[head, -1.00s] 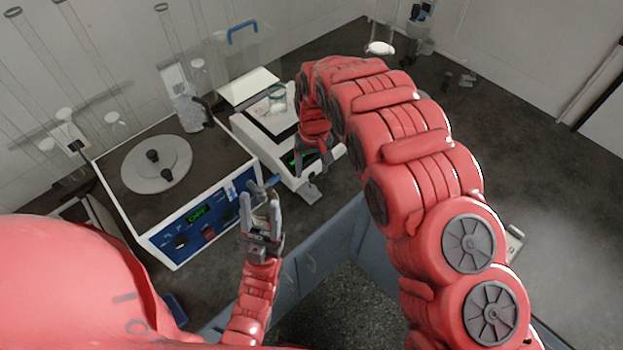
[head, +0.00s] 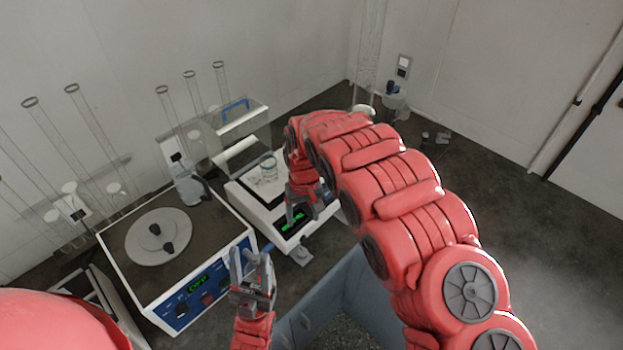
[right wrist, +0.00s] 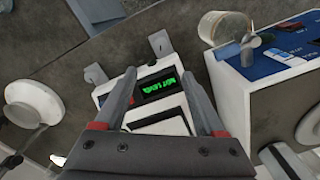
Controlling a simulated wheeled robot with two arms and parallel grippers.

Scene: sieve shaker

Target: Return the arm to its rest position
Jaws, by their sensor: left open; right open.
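My right arm arches over from the right in the head view. Its gripper (head: 318,208) hangs by the front of the white balance (head: 258,207), hiding part of it. In the right wrist view the open, empty fingers (right wrist: 162,88) frame the balance's green display (right wrist: 158,86), which seems to read "NOT LEVEL" upside down. My left gripper (head: 252,258) is open, upright and empty in front of the blue-panelled shaker box (head: 185,290). Whether either gripper touches anything is unclear.
A glass beaker (head: 269,167) stands on the balance. Tall glass tubes (head: 95,120) stand at the back left, and another tube (head: 370,60) at the back. The dark counter at right (head: 520,215) is mostly clear.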

